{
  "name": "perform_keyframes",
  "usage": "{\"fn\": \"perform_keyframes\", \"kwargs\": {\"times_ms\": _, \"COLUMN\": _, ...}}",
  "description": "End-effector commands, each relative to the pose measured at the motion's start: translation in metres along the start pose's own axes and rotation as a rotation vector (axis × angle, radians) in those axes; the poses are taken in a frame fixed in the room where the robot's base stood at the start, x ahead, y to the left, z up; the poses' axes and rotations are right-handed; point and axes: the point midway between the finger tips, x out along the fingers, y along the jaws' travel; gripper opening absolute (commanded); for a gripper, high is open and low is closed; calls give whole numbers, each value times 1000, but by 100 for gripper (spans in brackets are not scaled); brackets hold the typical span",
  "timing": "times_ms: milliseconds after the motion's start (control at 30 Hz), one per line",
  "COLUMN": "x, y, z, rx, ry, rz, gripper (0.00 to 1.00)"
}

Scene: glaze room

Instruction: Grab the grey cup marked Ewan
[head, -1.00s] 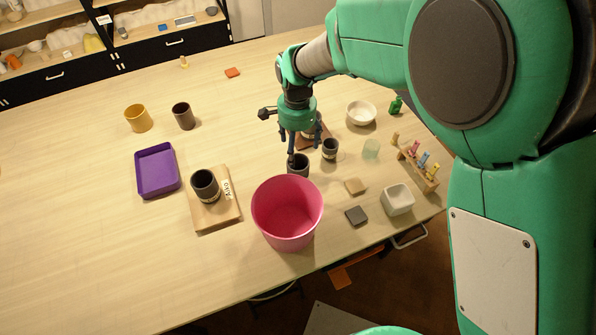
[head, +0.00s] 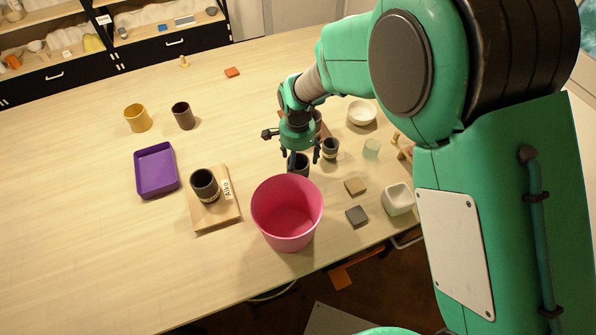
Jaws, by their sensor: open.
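Several grey cups stand on the table, and I cannot read the name Ewan on any of them. One grey cup (head: 302,169) is upright just behind the pink bucket. My gripper (head: 301,157) is open, pointing down over this cup, with its fingers at or near the rim; I cannot tell if they touch. A smaller grey cup (head: 330,149) with a pale band stands just right of the gripper. Another grey cup (head: 318,119) is mostly hidden behind the gripper. A further dark grey cup (head: 205,187) stands on a wooden board (head: 216,222) at left, beside a small name card (head: 227,189).
The pink bucket (head: 287,215) stands close in front of the gripper. A purple tray (head: 157,171), yellow cup (head: 138,119) and brown cup (head: 183,117) are at left. A white bowl (head: 361,113), translucent cup (head: 371,149) and white square dish (head: 397,200) are at right.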

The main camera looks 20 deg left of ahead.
Motion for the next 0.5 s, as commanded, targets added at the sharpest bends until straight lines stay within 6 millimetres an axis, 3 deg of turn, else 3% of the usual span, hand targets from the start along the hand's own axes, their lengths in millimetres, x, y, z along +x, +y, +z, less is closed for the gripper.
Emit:
{"fn": "perform_keyframes", "kwargs": {"times_ms": 267, "x": 4, "y": 1, "z": 0, "rx": 0, "ry": -1, "rz": 1, "gripper": 81}}
{"fn": "perform_keyframes", "kwargs": {"times_ms": 500, "x": 30, "y": 3, "z": 0, "rx": 0, "ry": -1, "rz": 3, "gripper": 81}}
